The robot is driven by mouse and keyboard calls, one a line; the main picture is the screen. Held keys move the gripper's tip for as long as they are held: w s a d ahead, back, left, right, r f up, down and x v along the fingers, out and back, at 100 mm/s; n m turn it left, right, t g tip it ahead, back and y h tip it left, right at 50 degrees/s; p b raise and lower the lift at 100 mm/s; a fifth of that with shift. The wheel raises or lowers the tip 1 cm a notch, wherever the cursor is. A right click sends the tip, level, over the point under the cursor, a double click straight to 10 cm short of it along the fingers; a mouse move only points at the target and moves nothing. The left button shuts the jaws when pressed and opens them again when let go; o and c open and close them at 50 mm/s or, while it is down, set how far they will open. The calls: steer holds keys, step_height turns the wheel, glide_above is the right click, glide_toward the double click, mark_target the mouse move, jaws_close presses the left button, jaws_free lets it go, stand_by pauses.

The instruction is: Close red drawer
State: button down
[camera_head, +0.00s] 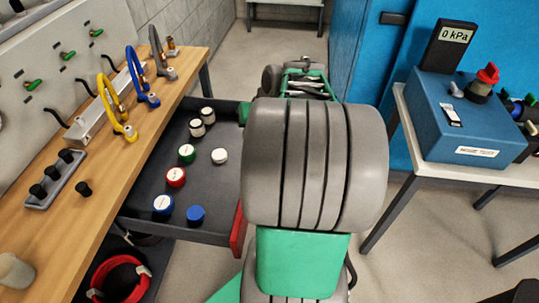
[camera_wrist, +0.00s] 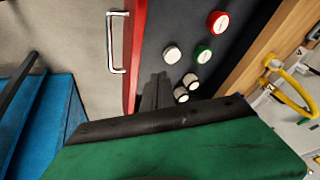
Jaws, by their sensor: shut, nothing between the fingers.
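The red drawer stands pulled out from under the wooden workbench, its dark tray (camera_head: 225,175) open. Its red front (camera_head: 237,232) is mostly hidden by my arm in the head view. In the wrist view the red front (camera_wrist: 132,60) runs down the picture, with a metal handle (camera_wrist: 117,42) on its outer side. My gripper (camera_wrist: 157,92) is shut and empty, with its green and black body across the bottom of the wrist view. It appears above the drawer near the red front; I cannot tell whether it touches. In the head view my arm hides most of it.
Several round caps, including a red-topped one (camera_head: 176,177) and a blue one (camera_head: 196,213), lie in the tray. The workbench (camera_head: 150,130) holds coloured loops. A blue gauge box (camera_head: 465,120) stands on a white table at right. Open floor lies between.

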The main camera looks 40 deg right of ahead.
steer(key=s+d+f+m+t+b, duration=0.1)
steer(key=s+d+f+m, duration=0.2)
steer(key=d, duration=0.4)
steer(key=s+d+f+t+b, duration=0.1)
steer(key=s+d+f+b, duration=0.15)
steer(key=d+f, duration=0.35)
steer(key=w+a+f, duration=0.1)
steer(key=w+f, duration=0.5)
steer(key=w, duration=0.3)
steer(key=shift+a+f+h+p, duration=0.2)
steer(key=shift+a+h+p, duration=0.1)
steer(key=shift+a, duration=0.05)
